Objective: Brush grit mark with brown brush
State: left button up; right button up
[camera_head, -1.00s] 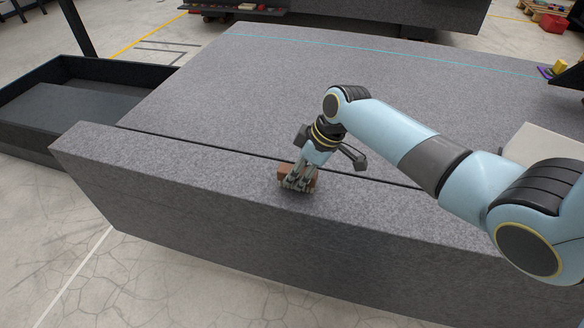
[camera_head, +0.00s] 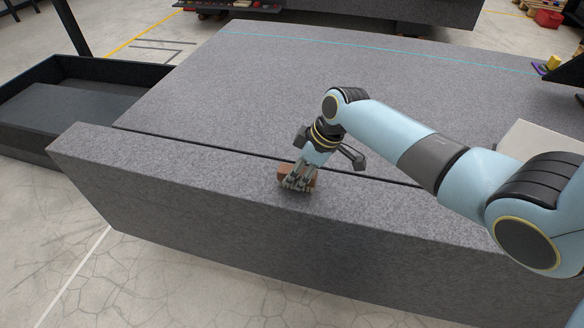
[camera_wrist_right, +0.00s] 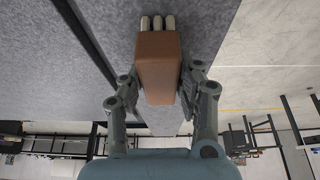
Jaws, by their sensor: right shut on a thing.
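The brown brush (camera_head: 311,179) is in my right gripper (camera_head: 297,183), low over the front granite strip, near its top face. In the right wrist view the brush (camera_wrist_right: 158,66) shows as a brown block with pale bristle tufts at its far end. The right gripper (camera_wrist_right: 160,85) is shut on its sides. I cannot tell whether the bristles touch the granite. No grit mark can be made out; the gripper and brush may cover it. My left gripper is not in view.
The front granite strip (camera_head: 180,165) is separated by a dark gap from the large granite bed (camera_head: 260,95), which carries a cyan line. A dark open tray (camera_head: 90,64) stands at left. A yellow and purple item (camera_head: 552,63) lies at the far right. Both granite tops are mostly clear.

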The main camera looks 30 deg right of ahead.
aim_at(285, 169)
jog(key=shift+w+a+f+b, duration=0.2)
jog(key=shift+w+a+b, duration=0.25)
jog(key=shift+w+a, duration=0.4)
jog(key=shift+s+d+r+p, duration=0.1)
jog(key=shift+s+d+p, duration=0.5)
jog(key=shift+s+p, duration=0.05)
jog(key=shift+s+d, duration=0.25)
jog(key=shift+w+a, duration=0.8)
jog(key=shift+w, duration=0.2)
jog(key=shift+r, duration=0.1)
jog(key=shift+r, duration=0.1)
jog(key=shift+r+p, duration=0.85)
jog(key=shift+r, duration=0.05)
jog(key=shift+f, duration=0.1)
